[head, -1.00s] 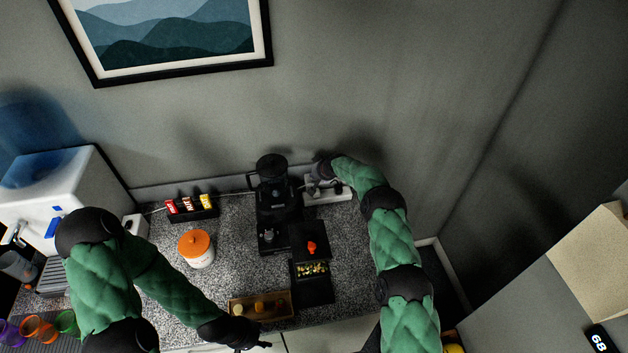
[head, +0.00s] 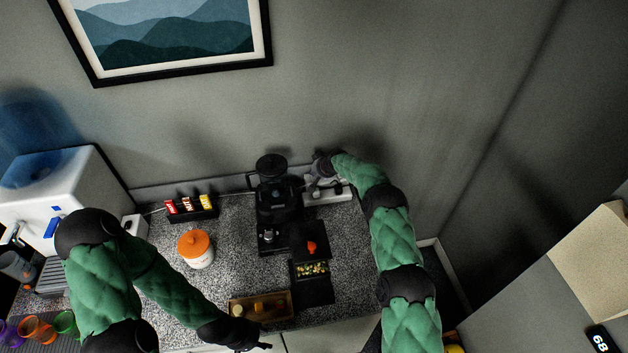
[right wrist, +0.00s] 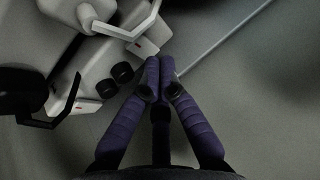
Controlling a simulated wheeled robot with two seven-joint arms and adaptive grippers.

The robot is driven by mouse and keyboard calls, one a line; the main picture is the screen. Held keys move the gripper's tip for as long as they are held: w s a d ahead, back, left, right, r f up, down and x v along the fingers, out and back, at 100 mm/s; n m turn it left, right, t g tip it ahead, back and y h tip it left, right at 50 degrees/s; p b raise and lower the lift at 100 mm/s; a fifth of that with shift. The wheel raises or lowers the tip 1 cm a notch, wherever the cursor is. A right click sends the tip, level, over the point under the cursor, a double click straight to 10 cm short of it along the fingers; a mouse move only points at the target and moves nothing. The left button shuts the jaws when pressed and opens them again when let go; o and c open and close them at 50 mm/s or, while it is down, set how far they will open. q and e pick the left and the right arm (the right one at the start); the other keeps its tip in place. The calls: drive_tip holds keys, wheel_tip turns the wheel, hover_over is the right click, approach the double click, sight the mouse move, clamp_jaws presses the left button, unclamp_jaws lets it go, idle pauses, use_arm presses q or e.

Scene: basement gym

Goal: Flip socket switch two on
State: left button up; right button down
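The white socket strip (head: 340,194) lies on the counter against the wall, right of the coffee machine.
The black coffee machine (head: 273,205) stands just left of the strip. A snack rack (head: 192,209), an orange-lidded jar (head: 196,250), a black box (head: 313,290) and a wooden tray (head: 234,308) occupy the counter. A water dispenser (head: 35,200) stands at left.

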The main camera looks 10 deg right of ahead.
sight(314, 179)
drive_tip(key=shift+w+r, duration=0.2)
drive_tip(key=shift+r, duration=1.05)
drive_tip(key=shift+w+r, duration=0.2)
drive_tip(key=shift+r, duration=1)
drive_tip(key=shift+r, duration=0.1)
